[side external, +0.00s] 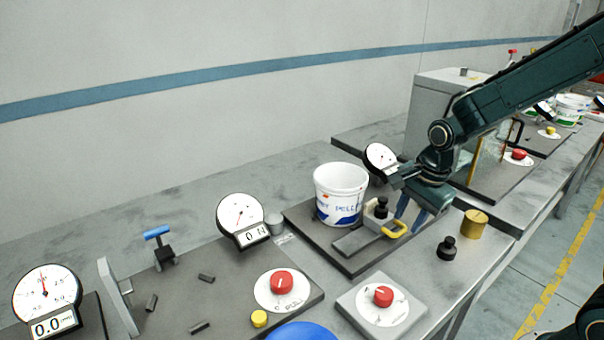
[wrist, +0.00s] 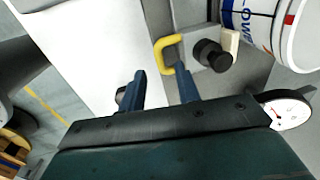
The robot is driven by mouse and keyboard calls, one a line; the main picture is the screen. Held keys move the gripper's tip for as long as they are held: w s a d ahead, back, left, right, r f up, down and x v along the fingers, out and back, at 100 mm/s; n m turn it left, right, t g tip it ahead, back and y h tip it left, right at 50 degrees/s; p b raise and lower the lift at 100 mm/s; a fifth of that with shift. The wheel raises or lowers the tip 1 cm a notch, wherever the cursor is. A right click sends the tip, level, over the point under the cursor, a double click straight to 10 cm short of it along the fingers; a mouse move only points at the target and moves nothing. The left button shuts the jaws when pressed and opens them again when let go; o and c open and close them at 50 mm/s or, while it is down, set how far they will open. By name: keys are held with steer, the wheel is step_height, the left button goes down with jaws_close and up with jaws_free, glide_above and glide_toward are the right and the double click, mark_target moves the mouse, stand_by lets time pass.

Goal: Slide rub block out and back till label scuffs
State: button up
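The rub block (side external: 377,216) is a pale block with a black knob and a yellow handle (side external: 395,229). It sits on a grey slide plate in front of a white bucket (side external: 341,180) with a blue-lettered label. My gripper (side external: 411,219) is low at the handle's right side, its blue fingers pointing down. In the wrist view the fingers (wrist: 160,78) are apart with nothing gripped between them. The yellow handle (wrist: 160,55) lies just beyond the fingertips, nearer the right finger. I cannot tell whether they touch. The label is partly visible; no scuff can be made out.
A black knobbed weight (side external: 447,248) and a brass cylinder (side external: 474,223) stand right of my gripper. A red-knob dial plate (side external: 383,297) lies in front. A round gauge (side external: 240,215) stands to the left. A grey cabinet (side external: 437,105) is behind my arm.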

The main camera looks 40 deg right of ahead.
steer(key=shift+w+f, duration=0.25)
steer(key=shift+f, duration=1)
jaws_close()
